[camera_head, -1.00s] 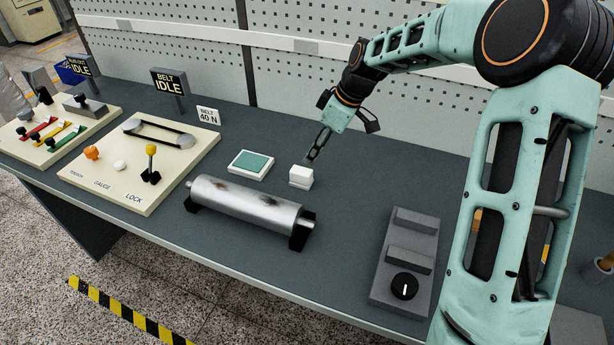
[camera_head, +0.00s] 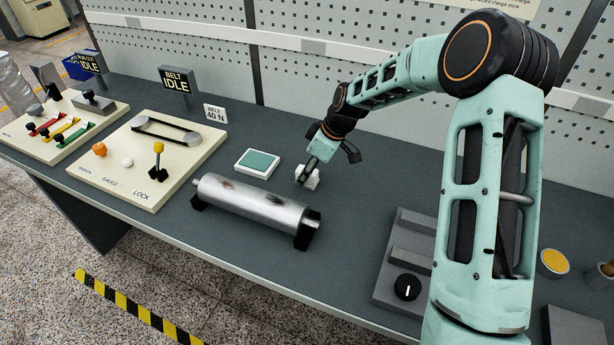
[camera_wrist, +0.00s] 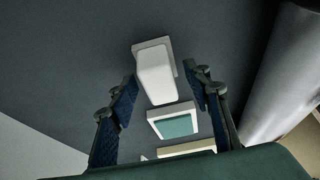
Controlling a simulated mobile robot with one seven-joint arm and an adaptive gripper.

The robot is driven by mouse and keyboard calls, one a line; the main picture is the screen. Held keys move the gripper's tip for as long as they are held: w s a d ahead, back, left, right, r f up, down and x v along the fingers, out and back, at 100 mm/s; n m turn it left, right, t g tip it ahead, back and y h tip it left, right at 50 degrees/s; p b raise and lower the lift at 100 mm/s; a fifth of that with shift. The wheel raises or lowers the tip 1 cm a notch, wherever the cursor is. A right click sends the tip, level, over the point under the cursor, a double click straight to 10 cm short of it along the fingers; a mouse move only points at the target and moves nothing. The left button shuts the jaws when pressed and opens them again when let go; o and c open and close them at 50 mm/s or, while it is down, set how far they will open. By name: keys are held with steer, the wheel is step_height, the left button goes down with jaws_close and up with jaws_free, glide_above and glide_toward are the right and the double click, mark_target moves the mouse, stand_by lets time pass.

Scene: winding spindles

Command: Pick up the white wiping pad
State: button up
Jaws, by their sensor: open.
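The white wiping pad (camera_head: 311,181) is a small white block on the dark bench top, right of a white tray with a teal top. In the wrist view the white pad (camera_wrist: 155,77) stands on a wider pale base, between and just beyond the fingertips. My gripper (camera_head: 306,171) is at the pad and hides part of it in the head view. In the wrist view my gripper (camera_wrist: 162,85) is open, one finger on each side of the pad, with dark gaps visible beside it. The pad still rests on its base.
The teal-topped tray (camera_head: 257,163) lies left of the pad. A metal roller (camera_head: 253,204) on black supports lies in front. A grey block with a knob (camera_head: 407,287) stands to the right. A panel with levers (camera_head: 150,160) is at the left. The perforated wall (camera_head: 350,40) rises behind.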

steer(key=c, duration=1.2)
jaws_close()
steer(key=shift+r, duration=0.1)
steer(key=shift+r, duration=0.4)
step_height(320, 180, up, 2)
steer(key=shift+r, duration=0.2)
steer(key=s+d+r+b, duration=0.1)
steer(key=s+d+r, duration=0.5)
steer(key=s+r, duration=0.3)
steer(key=shift+s+d+r+b, duration=0.15)
steer(key=shift+s+r+b, duration=0.2)
steer(key=shift+s, duration=1.45)
